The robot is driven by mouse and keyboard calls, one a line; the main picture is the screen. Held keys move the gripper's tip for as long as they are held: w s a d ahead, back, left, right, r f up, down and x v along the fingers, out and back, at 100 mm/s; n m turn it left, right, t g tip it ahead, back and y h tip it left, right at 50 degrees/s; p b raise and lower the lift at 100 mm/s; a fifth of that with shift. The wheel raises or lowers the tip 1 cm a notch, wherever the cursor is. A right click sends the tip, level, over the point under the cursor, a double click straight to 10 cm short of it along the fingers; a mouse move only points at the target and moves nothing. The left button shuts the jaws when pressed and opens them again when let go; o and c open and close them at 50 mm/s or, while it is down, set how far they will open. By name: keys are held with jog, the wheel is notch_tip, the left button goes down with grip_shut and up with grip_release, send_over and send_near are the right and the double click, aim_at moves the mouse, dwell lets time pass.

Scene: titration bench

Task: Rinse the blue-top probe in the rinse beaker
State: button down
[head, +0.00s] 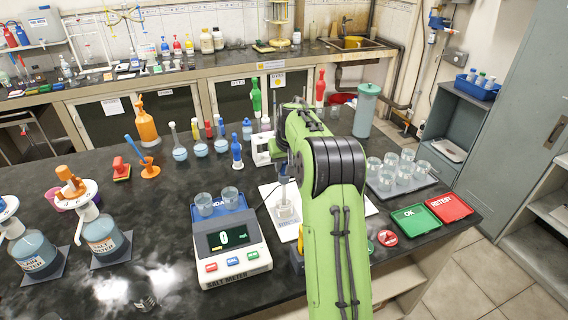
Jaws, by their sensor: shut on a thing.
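My gripper (284,172) is partly hidden behind my green arm, in the middle of the head view. It is shut on a slim upright probe (283,191), whose upper part shows some blue and is mostly covered. A clear beaker (287,214) stands on a white mat (268,194) straight below it. The probe's lower end is at or inside the beaker's mouth; I cannot tell how deep. No label on this beaker is readable. The salt meter (232,246) stands just left of it, with two small clear beakers (204,205) at its blue back part.
A tray of several clear beakers (400,174) and a grey-green canister (366,110) stand to the right. A green OK tray (415,220) and red RETEST tray (449,208) lie at the right edge. Dispenser bottles (103,235) stand left. The dark front-left bench (150,275) is mostly clear.

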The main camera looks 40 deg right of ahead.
jog(key=shift+r, duration=0.15)
notch_tip(320, 180, up, 8)
jog(key=p, duration=0.6)
jog(key=shift+w+f+p, duration=0.1)
jog(key=shift+f+p, duration=0.15)
jog(key=shift+p, duration=0.1)
jog(key=shift+d, duration=0.1)
jog(key=shift+w, duration=0.1)
jog(key=c, duration=1.4)
grip_release()
jog(key=o, duration=0.5)
jog(key=shift+s, duration=0.2)
jog(key=shift+f, duration=0.1)
